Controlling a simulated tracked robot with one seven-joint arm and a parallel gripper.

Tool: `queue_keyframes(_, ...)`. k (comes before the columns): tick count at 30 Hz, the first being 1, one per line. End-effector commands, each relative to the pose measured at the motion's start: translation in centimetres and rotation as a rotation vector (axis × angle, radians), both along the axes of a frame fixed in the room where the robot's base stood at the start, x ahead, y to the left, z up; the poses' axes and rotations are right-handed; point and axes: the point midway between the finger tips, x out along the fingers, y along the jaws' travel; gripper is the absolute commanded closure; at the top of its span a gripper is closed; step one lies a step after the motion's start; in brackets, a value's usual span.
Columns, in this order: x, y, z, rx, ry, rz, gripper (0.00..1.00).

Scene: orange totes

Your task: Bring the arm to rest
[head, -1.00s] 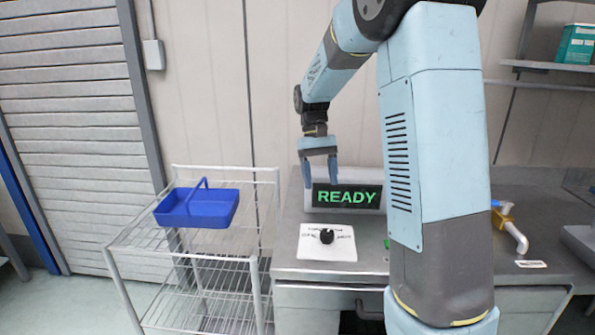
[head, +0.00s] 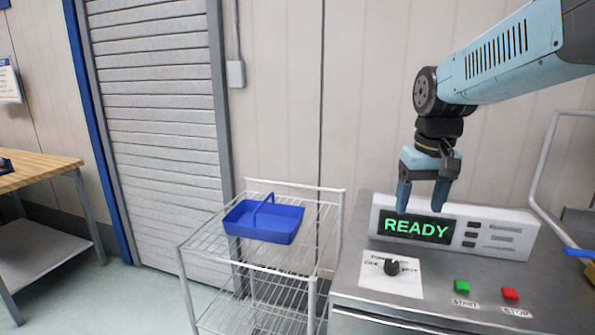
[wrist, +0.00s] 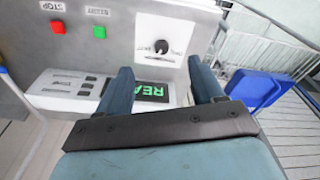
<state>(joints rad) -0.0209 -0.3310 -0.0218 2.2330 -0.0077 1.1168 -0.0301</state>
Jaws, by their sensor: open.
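My gripper (head: 422,198) is open and empty, its two blue fingers pointing down in front of the control panel's upper edge in the head view. The panel (head: 510,232) has a dark display (head: 416,228) with READY in green letters. In the wrist view the fingers (wrist: 162,90) stand apart on either side of the display (wrist: 148,92), with nothing between them. My arm reaches in from the upper right of the head view.
A black knob (head: 392,267) on a white plate, a green button (head: 462,286) and a red button (head: 510,294) sit on the metal counter. A wire cart (head: 330,215) with a blue tray (head: 264,221) stands to the left. A wooden table (head: 40,172) is at far left.

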Motion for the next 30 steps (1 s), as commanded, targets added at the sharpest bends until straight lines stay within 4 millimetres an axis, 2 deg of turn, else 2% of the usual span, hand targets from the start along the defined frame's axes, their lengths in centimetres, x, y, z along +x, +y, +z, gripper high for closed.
queue_keyframes(1,-1.2,0.0,0.3,0.001,-0.034,-0.003,0.33)
queue_keyframes(6,-4.3,0.1,0.6,0.004,-0.141,-0.011,0.33)
queue_keyframes(15,-9.0,0.2,0.2,0.008,-0.311,-0.026,0.33)
queue_keyframes(21,-10.3,0.2,-0.1,0.01,-0.364,-0.031,0.33)
queue_keyframes(30,-10.5,0.3,-0.2,0.01,-0.369,-0.032,0.33)
